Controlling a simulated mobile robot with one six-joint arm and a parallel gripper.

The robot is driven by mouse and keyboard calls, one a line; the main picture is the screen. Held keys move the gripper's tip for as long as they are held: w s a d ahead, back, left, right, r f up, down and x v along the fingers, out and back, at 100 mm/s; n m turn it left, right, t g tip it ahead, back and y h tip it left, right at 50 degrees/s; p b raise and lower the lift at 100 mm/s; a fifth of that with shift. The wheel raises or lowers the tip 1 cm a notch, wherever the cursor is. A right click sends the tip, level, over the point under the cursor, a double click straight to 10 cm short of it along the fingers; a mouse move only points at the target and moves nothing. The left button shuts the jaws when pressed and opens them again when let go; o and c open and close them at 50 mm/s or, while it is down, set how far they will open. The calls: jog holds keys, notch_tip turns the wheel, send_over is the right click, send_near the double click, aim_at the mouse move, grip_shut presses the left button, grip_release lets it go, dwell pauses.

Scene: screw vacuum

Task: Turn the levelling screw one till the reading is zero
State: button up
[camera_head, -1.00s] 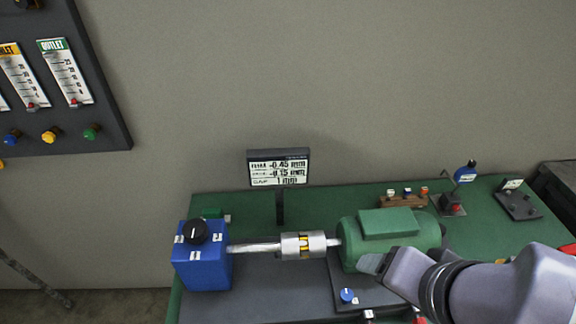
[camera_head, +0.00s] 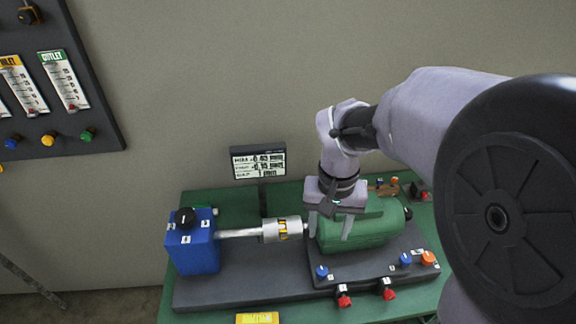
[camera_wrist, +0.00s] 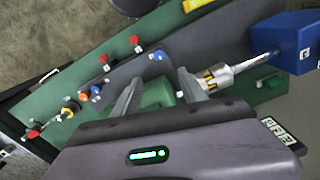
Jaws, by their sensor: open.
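The screws stand on the dark base around the green motor (camera_head: 372,234): a blue knob (camera_head: 321,272) at its front left, a second blue knob (camera_head: 405,259) and an orange knob (camera_head: 428,258) at its front right. Two red knobs (camera_head: 344,300) sit along the front edge. Their number labels are too small to read, so I cannot tell which is screw one. The display (camera_head: 258,163) stands behind the shaft; its digits are blurred. My gripper (camera_head: 330,230) is open and points down over the motor's left part, holding nothing. Its fingers also show in the wrist view (camera_wrist: 160,78).
A blue box (camera_head: 193,250) with a black knob stands left, joined to the motor by a shaft and coupling (camera_head: 283,230). A yellow sign (camera_head: 257,318) lies at the front. A gauge panel (camera_head: 60,80) hangs on the wall. The dark base left of the knobs is clear.

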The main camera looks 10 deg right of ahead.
aim_at(322, 269)
notch_tip(322, 269, down, 17)
jog(key=b, duration=0.7)
jog(key=shift+d, duration=0.1)
jog(key=shift+r, duration=0.1)
jog(key=shift+c, duration=0.4)
grip_shut()
